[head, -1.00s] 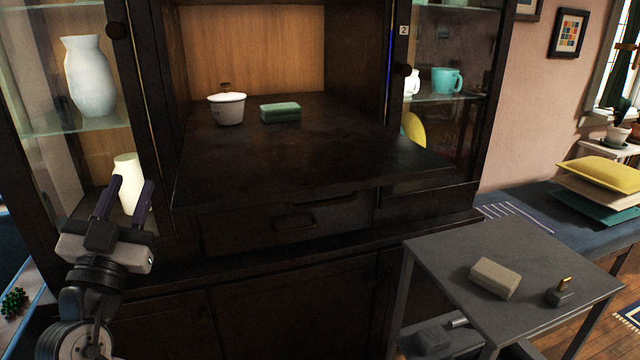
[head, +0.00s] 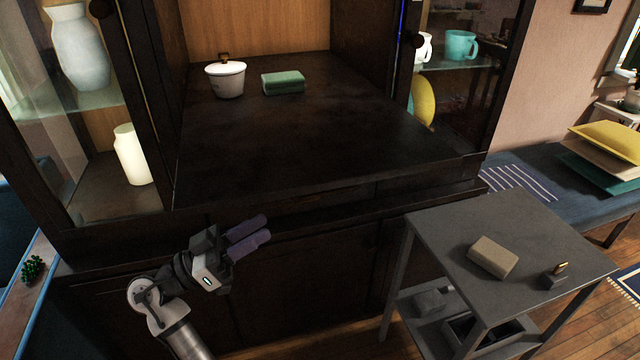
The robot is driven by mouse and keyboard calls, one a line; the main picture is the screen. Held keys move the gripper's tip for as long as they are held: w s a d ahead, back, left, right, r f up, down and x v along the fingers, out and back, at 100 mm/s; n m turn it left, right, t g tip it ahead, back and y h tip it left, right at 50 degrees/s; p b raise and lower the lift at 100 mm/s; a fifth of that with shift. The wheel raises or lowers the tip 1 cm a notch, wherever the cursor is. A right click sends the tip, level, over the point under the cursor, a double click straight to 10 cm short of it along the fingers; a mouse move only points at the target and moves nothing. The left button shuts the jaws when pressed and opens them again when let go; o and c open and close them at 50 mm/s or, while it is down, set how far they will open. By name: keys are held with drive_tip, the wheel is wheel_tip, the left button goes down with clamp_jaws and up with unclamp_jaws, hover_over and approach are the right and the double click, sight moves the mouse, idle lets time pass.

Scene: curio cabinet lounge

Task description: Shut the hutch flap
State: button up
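The hutch flap (head: 310,145) is a dark wooden board. It lies lowered and level across the front of the hutch's open middle bay (head: 260,30). I see no contact with the flap.
Glass-fronted side compartments flank the bay, with white vases (head: 84,50) at left and a teal mug (head: 461,45) at right. A grey side table (head: 440,225) stands close at right, carrying a beige block (head: 493,257). A cushioned bench (head: 540,190) is behind it.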

sight(320, 194)
drive_tip(key=p+x, duration=0.4)
drive_tip(key=x, duration=0.8)
drive_tip(key=shift+r, duration=0.15)
drive_tip(key=shift+w+d+r, duration=0.1)
drive_tip(key=shift+w+d, duration=0.15)
drive_tip(key=shift+d, duration=0.3)
clamp_jaws()
